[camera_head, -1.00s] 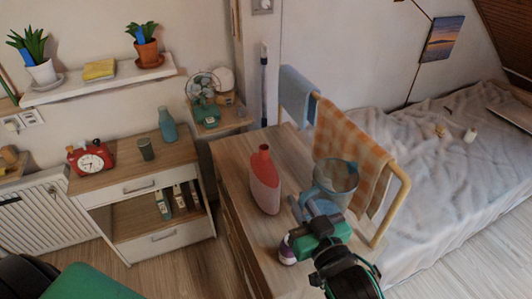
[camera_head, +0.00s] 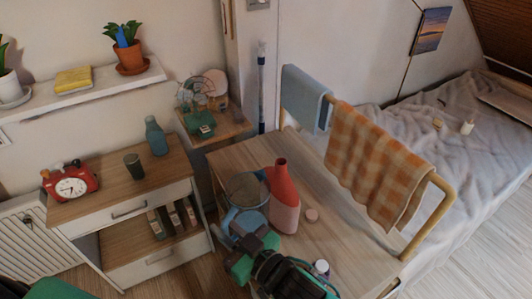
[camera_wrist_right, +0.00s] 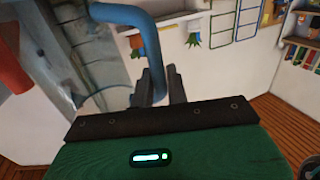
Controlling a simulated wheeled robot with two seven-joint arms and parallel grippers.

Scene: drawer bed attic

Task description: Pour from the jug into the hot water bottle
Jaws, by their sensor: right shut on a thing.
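The red hot water bottle (camera_head: 285,208) stands upright on the wooden dresser top, its neck uppermost. Part of it shows at the left edge of the right wrist view (camera_wrist_right: 12,68). The clear bluish jug (camera_head: 247,190) is just left of the bottle in the head view, overlapping or very close to it. My right gripper (camera_head: 240,232) is shut on the jug's blue handle (camera_wrist_right: 143,28), which runs between the fingers in the wrist view. Whether the jug's mouth is over the bottle's neck, and how full it is, I cannot tell. My left gripper is not in view.
A lower cabinet (camera_head: 120,190) stands left.

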